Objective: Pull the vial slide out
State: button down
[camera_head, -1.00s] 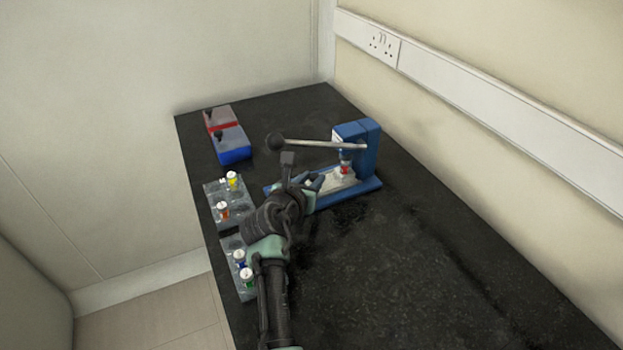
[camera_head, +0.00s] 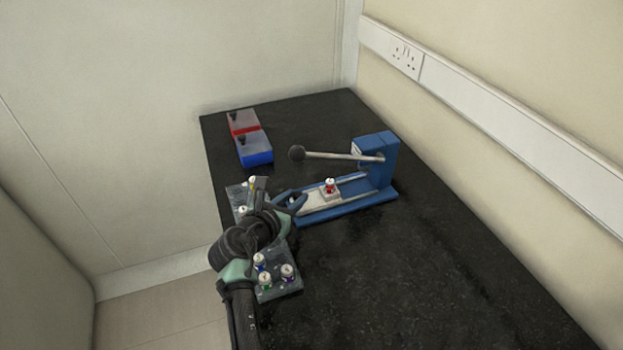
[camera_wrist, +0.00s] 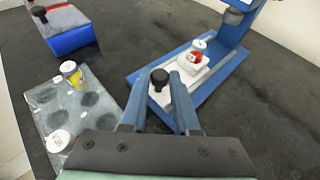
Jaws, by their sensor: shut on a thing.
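The vial slide (camera_head: 323,197) is a pale plate on the blue press (camera_head: 378,160), carrying a vial with a red band and white cap (camera_head: 330,187). It sits along the press base, clear of the press head. In the wrist view the slide (camera_wrist: 190,80) has a black knob (camera_wrist: 159,78) at its near end. My gripper (camera_wrist: 167,88) is shut on this knob, its two blue fingers on either side. In the head view my gripper (camera_head: 289,203) is at the front left end of the press base. The press lever (camera_head: 335,156) points left with its black ball end.
Grey vial racks stand left of the press; the near one (camera_head: 284,284) holds several capped vials. The far rack (camera_wrist: 72,110) lies left of my gripper. A red and blue box (camera_head: 250,140) stands at the back. The table's right side is clear.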

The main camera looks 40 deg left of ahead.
jog(key=shift+s+a+f, duration=0.15)
jog(key=shift+s, duration=0.05)
jog(key=c, duration=0.8)
grip_release()
jog(key=shift+s, duration=0.1)
jog(key=shift+o, duration=0.7)
jog(key=p+v, duration=0.2)
jog(key=v, duration=1.1)
jog(key=shift+p, duration=0.3)
